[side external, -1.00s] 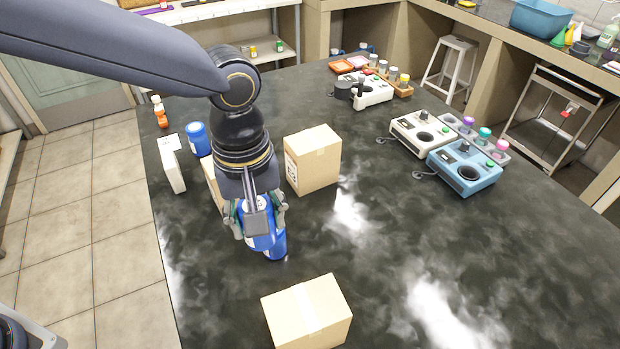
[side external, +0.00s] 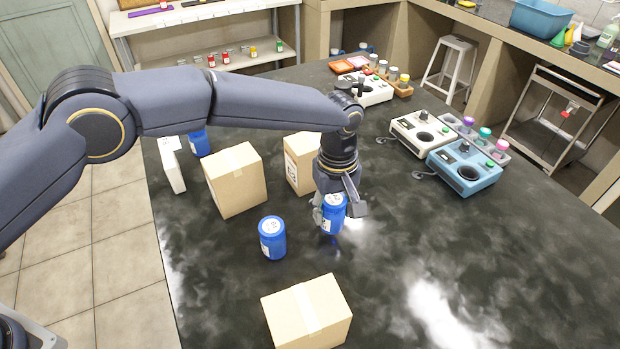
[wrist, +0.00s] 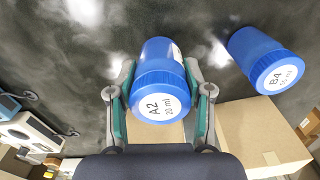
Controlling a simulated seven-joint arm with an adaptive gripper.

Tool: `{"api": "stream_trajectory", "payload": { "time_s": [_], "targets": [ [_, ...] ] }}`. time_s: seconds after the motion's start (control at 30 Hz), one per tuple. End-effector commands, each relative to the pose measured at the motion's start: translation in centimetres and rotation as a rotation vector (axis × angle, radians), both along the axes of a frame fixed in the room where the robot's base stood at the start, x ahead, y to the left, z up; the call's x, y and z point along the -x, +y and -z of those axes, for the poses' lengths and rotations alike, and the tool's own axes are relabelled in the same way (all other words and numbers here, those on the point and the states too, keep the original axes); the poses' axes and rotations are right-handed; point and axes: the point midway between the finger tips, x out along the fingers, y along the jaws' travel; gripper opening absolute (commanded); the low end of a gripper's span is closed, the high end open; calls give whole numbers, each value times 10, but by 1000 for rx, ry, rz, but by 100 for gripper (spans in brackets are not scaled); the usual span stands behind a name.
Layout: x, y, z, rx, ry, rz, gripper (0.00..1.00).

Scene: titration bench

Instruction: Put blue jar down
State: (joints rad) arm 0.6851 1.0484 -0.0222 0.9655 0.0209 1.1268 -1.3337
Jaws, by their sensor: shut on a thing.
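My gripper (side external: 335,212) is shut around a blue jar (side external: 332,219) near the middle of the dark bench. In the wrist view, the held blue jar (wrist: 158,68) sits between the two fingers, and its white lid label reads A2, 20 ml. It looks roughly upright; I cannot tell whether its base touches the bench. A second blue jar (side external: 272,240) stands to its left, apart from it; its lid reads B4 in the wrist view (wrist: 262,58). A third blue jar (side external: 199,143) stands at the far left.
Cardboard boxes stand behind the jars (side external: 235,182) (side external: 300,165) and in front (side external: 307,315). A white box (side external: 172,165) is at the left edge. A white device (side external: 422,133) and a blue device (side external: 464,168) stand at the right. The bench right of my gripper is clear.

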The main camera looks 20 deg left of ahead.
Motion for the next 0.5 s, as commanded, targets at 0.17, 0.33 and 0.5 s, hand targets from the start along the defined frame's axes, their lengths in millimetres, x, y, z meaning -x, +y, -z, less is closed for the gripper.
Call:
{"api": "stream_trajectory", "payload": {
  "time_s": [0.17, 0.33, 0.5],
  "targets": [
    [0, 0, 27, -2, 3, 0, 19],
    [0, 0, 31, 0, 0, 0, 19],
    [0, 0, 32, -1, 1, 0, 19]
  ]
}}
